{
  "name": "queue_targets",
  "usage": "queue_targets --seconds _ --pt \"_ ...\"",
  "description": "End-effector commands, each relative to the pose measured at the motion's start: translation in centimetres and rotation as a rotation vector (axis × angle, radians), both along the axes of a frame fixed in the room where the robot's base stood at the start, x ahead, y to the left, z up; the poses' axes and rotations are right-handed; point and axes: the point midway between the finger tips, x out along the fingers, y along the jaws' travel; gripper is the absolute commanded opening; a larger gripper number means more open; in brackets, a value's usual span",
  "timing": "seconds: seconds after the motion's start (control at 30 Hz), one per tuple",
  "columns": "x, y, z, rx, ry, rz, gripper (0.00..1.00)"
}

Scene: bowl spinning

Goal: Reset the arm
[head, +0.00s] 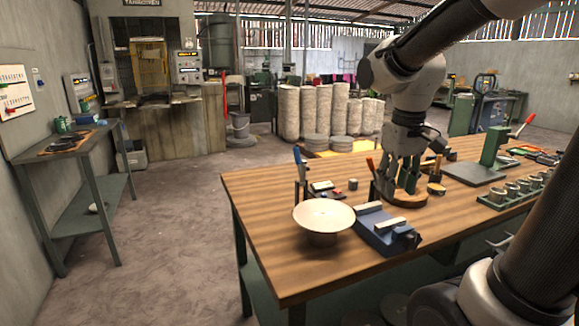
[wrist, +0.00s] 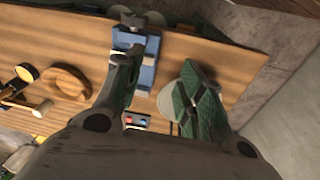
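My gripper (head: 399,188) points down over the wooden workbench (head: 265,195), just above or in front of a round wooden block (head: 408,201) in the head view. I cannot tell from there whether it touches the block. In the wrist view my gripper (wrist: 160,62) has its two green-padded fingers spread wide apart, with nothing held between them. The blue vise (wrist: 150,72) shows between the fingers. A pale round disc (wrist: 169,100) is partly hidden behind the right finger. The round wooden block (wrist: 67,84) lies to the left of the fingers.
On the bench stand a wide metal bowl or disc (head: 323,215), a blue vise (head: 376,230), a green press (head: 492,147) and a tray of metal cups (head: 513,191). A side table (head: 60,155) stands left. The floor between is clear.

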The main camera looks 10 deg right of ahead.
Motion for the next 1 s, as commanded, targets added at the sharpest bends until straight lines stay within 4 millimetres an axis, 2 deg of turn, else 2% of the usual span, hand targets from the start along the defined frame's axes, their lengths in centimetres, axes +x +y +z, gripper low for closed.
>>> queue_targets --seconds 0.07,0.13,0.3,0.4,0.5,0.67,1.0 --pt "-0.8 0.2 -0.8 0.009 0.013 -0.006 0.39" --pt "-2.4 0.4 -1.0 0.022 -0.002 -0.016 0.39" --pt "-6.8 0.8 -0.3 0.052 -0.102 -0.037 0.39" --pt "-8.8 0.9 0.1 0.065 -0.171 -0.045 0.39" --pt "-10.0 0.9 0.7 0.069 -0.225 -0.049 0.39" --pt "-10.4 0.8 1.5 0.070 -0.269 -0.049 0.39" --pt "-10.4 0.8 1.5 0.070 -0.268 -0.049 0.39"
